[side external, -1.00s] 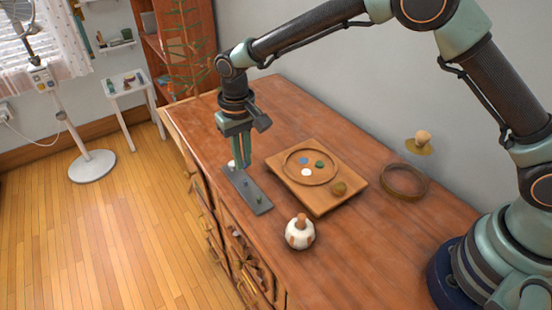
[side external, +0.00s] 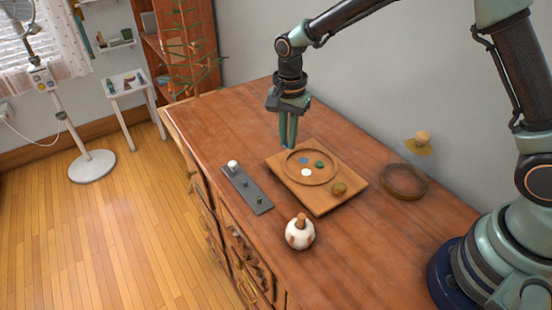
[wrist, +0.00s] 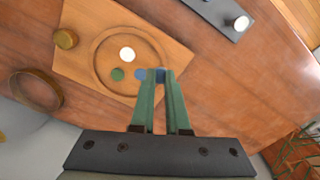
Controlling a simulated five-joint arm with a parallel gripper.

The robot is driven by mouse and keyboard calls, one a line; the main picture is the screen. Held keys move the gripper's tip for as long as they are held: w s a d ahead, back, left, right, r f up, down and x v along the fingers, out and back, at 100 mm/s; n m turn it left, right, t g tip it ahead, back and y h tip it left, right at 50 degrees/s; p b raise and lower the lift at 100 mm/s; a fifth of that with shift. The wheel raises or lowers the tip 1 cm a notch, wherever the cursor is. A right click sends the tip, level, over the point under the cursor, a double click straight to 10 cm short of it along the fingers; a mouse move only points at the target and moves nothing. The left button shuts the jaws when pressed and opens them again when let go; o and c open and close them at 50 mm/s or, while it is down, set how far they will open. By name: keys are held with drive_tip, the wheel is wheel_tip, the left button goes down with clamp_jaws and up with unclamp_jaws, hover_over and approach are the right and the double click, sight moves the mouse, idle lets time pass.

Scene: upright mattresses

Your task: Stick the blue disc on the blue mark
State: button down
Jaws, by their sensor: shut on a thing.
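My gripper (side external: 289,146) is shut on a small blue piece, which I take as the blue disc (wrist: 160,75). The disc is mostly hidden between the fingertips. It is over the upper-left part of the wooden board (side external: 318,203); I cannot tell the exact height. The blue mark (side external: 303,160) lies in the board's round recess, with a white spot (side external: 306,172) and a green spot (side external: 319,165). In the wrist view the blue mark (wrist: 140,74) shows just left of the fingertips.
A tan round knob (side external: 339,188) sits on the board's corner. A white pot (side external: 300,233) stands in front and a brown ring (side external: 404,182) to the right.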

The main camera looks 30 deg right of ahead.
sight(304, 161)
drive_tip(key=d+m, duration=0.1)
drive_tip(key=s+d+m, duration=0.1)
drive_tip(key=m, duration=0.1)
drive_tip(key=d+m, duration=0.2)
drive_tip(key=shift+s+d+r, duration=0.1)
drive_tip(key=shift+s+r, duration=0.05)
drive_tip(key=shift+s, duration=0.1)
drive_tip(key=shift+f, duration=2.4)
drive_tip(key=shift+f, duration=0.45)
drive_tip(key=c, duration=1.2)
unclamp_jaws()
drive_tip(key=shift+c, duration=0.2)
drive_tip(key=shift+r, duration=0.1)
drive_tip(key=shift+r, duration=1.45)
